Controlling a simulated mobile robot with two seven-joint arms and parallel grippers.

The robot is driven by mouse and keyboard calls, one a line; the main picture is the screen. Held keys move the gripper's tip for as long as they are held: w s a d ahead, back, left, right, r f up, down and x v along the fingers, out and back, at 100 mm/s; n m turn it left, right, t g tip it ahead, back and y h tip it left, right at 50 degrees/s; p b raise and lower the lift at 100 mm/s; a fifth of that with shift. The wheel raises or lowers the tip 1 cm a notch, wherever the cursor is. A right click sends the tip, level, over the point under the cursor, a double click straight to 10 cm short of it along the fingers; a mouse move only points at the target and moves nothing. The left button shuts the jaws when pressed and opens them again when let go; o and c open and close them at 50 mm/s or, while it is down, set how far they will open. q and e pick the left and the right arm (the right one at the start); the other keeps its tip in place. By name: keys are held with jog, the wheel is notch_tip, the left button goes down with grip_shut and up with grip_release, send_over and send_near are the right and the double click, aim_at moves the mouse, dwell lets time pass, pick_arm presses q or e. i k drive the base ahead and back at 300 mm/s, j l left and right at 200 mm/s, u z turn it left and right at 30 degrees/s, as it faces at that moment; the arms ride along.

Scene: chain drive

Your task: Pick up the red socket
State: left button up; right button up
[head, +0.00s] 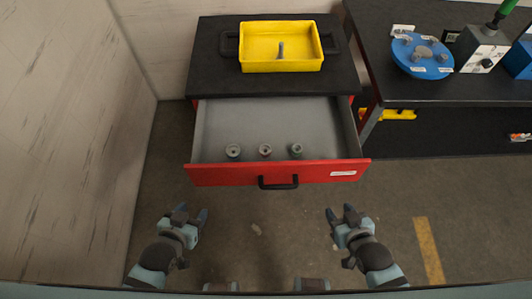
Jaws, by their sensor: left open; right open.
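No clearly red socket shows. Three small grey sockets lie in a row inside the open drawer (211,122), near its front: a left socket (233,151), a middle socket (265,150) and a right socket (296,150). Any colour marks on them are too small to tell. The drawer has a red front with a black handle (278,183). My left gripper (190,214) is open and empty, in front of the drawer's left end. My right gripper (341,214) is open and empty, in front of its right end. Both are apart from the drawer.
A yellow tray (252,67) holding an upright grey part (281,50) stands on the black cabinet top (212,78). A wall stands left.

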aim_at(265, 150)
jog(key=i+u, duration=0.1)
jog(key=u, duration=0.25)
jog(key=i+l+u, duration=0.1)
jog(key=u, duration=0.3)
jog(key=i+l+u, duration=0.1)
jog(key=u, duration=0.25)
